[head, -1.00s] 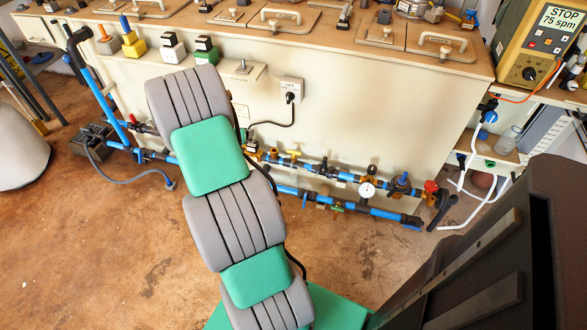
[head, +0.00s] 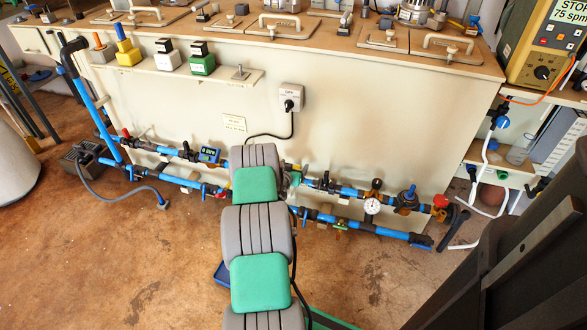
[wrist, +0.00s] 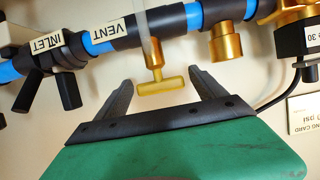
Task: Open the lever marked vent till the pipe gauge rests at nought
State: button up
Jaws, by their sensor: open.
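In the wrist view a yellow T-shaped lever (wrist: 160,86) hangs from the blue and black pipe, just right of the VENT label (wrist: 115,30). Its crossbar runs roughly along the pipe. My gripper (wrist: 161,77) is open, with one dark finger on each side of the lever; contact cannot be told. In the head view my arm hides the gripper and this lever. The round white pipe gauge (head: 372,206) is on the pipe, right of my arm. Its needle is too small to read.
An INLET label (wrist: 46,51) and black handle sit left of VENT. A brass fitting (wrist: 226,44) is close on the right. A blue valve (head: 408,198) and red knob (head: 440,201) are beyond the gauge. A socket with a plug (head: 290,98) is above.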

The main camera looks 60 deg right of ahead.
jog(key=shift+c, duration=0.4)
jog(key=c, duration=1.3)
